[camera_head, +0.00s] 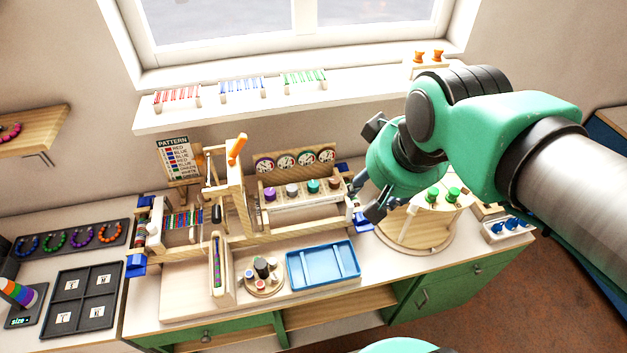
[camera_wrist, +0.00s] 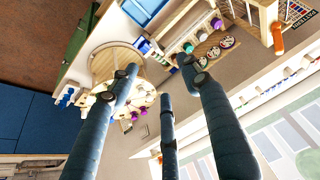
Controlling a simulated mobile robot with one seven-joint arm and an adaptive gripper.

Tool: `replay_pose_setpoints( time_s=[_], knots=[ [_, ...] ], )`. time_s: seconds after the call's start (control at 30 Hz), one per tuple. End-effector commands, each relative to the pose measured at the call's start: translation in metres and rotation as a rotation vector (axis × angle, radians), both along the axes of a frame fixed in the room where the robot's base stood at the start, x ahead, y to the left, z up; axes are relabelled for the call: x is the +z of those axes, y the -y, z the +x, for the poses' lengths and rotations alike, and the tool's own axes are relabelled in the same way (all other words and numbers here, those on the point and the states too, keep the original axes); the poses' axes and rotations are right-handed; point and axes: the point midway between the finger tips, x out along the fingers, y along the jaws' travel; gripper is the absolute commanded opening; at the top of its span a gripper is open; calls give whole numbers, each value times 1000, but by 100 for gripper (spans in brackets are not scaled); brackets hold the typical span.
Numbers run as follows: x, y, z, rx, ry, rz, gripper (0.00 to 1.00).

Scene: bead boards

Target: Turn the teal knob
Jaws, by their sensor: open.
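The teal knob (camera_head: 313,186) sits third from the left in a row of knobs on a wooden stand, between a white knob (camera_head: 292,190) and a brown knob (camera_head: 333,184). A purple knob (camera_head: 270,195) is at the row's left end. In the wrist view the teal knob (camera_wrist: 188,47) is small, beyond my fingers. My gripper (camera_head: 362,172) is to the right of the row, with its fingers spread and nothing between them. It is apart from the teal knob. The wrist view shows the spread fingers (camera_wrist: 158,76) too.
Several round dials (camera_head: 305,159) stand on the panel behind the knobs. A round wooden stand (camera_head: 412,228) with green knobs is below my gripper. A blue tray (camera_head: 322,264) lies in front. A wooden frame with an orange handle (camera_head: 237,149) rises left of the knobs.

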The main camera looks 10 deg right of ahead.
Motion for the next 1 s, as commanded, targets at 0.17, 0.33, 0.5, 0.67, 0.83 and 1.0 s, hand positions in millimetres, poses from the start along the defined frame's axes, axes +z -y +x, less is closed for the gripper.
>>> replay_pose_setpoints(
  time_s=[0.17, 0.33, 0.5, 0.67, 0.83, 1.0],
  knots=[
    [6, -4, 43, -26, -63, 14, 48],
    [3, -9, 86, -55, -122, 28, 48],
    [-8, -15, 129, -85, -182, 37, 48],
    [-26, -21, 168, -114, -236, 45, 48],
    [-52, -28, 207, -145, -294, 48, 48],
    [-86, -35, 242, -177, -352, 50, 48]
  ],
)
